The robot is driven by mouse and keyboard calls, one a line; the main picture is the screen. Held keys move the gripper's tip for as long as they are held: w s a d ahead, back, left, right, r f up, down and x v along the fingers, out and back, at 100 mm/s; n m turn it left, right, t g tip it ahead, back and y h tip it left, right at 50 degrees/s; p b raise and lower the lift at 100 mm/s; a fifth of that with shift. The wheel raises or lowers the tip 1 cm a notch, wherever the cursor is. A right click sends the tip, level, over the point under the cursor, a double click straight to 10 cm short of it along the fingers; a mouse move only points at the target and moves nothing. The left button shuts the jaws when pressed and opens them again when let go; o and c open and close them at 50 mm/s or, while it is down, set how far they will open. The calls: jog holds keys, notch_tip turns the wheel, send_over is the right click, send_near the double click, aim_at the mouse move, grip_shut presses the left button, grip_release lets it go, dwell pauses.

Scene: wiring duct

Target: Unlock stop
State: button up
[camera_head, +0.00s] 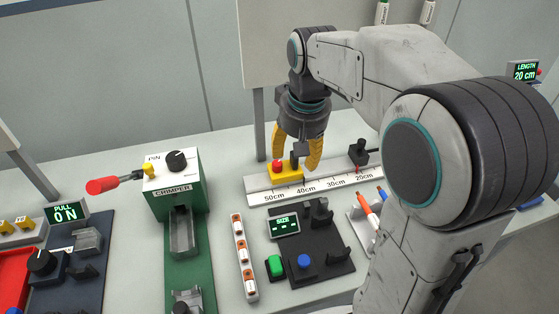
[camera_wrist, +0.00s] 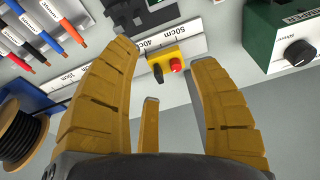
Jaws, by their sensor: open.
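The yellow stop block (camera_head: 285,172) with a red button (camera_head: 278,163) and a black lever sits on the white length rail (camera_head: 330,181), near the 40–50 cm marks. In the wrist view the stop (camera_wrist: 168,62) lies between and beyond my fingertips, with its red button (camera_wrist: 176,64) and black lever (camera_wrist: 157,73) both showing. My gripper (camera_head: 304,160), with yellow fingers, points down just above the stop. It also shows in the wrist view (camera_wrist: 165,55). It is open and holds nothing. I cannot tell whether a finger touches the stop in the head view.
A black clamp (camera_head: 359,152) stands at the rail's 20 cm end. A green crimper (camera_head: 175,182) is at left. A black size device (camera_head: 310,250) and a marker-like set of coloured wires (camera_head: 367,214) lie in front. A black spool (camera_wrist: 20,135) shows in the wrist view.

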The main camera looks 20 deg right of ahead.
jog(key=w+f+g, duration=0.1)
jog(key=w+f, duration=0.4)
jog(key=w, duration=0.5)
jog(key=m+g, duration=0.1)
jog(key=m, duration=0.1)
send_over(277, 162)
jog(key=f, duration=0.5)
jog(key=f+b, duration=0.1)
jog(key=f, duration=0.2)
jog(key=shift+s+f, duration=0.25)
jog(key=shift+f, duration=0.05)
jog(key=shift+w+f, duration=0.15)
jog(key=shift+f, duration=0.4)
jog(key=shift+f+p, duration=0.3)
jog(key=shift+f, duration=3.2)
grip_shut()
